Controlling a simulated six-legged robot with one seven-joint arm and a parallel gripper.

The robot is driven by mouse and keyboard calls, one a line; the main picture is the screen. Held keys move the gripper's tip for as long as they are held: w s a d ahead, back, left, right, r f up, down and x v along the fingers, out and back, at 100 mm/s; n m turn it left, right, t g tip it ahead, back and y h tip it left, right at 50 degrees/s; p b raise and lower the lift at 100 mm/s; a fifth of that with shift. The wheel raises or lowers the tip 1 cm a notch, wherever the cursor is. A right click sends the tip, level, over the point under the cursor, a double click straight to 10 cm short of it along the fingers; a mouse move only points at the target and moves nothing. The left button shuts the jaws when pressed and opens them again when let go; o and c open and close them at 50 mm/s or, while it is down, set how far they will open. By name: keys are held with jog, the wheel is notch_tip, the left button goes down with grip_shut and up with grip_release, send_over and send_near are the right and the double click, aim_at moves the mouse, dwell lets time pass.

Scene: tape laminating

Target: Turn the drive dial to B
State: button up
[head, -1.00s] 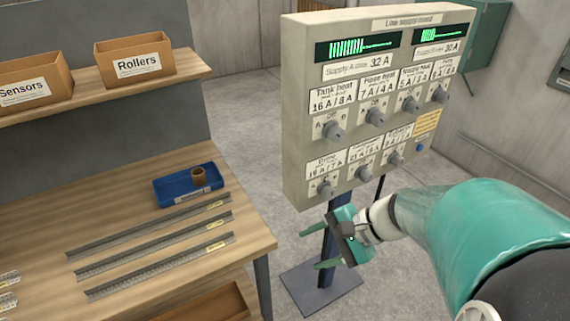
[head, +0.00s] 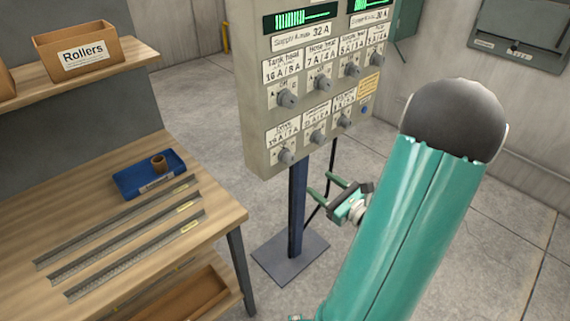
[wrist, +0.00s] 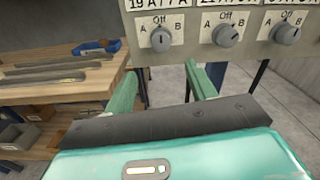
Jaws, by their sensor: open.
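The supply board (head: 262,120) stands on a post, with several grey dials in two rows. The drive dial (head: 286,156) is the left one of the bottom row; in the wrist view it (wrist: 160,39) sits under an "Off" mark with an A to its left. Its pointer looks roughly upright toward Off, but is small. My gripper (head: 319,184) is open and empty, below and to the right of the dial, apart from the board. In the wrist view its two green fingers (wrist: 162,73) reach forward below the dial, one on each side of it.
Other dials sit close by, including the bottom-row middle one (head: 317,137) and the tank heat dial (head: 287,99) above. A workbench (head: 215,208) with metal strips and a blue tray (head: 135,183) stands left. The post's base plate (head: 290,262) is on open floor.

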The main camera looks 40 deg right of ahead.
aim_at(293, 161)
jog(key=w, duration=1.2)
jog(key=shift+w+d, duration=0.1)
jog(key=shift+w, duration=0.2)
jog(key=shift+c, duration=0.3)
jog(key=c, duration=0.9)
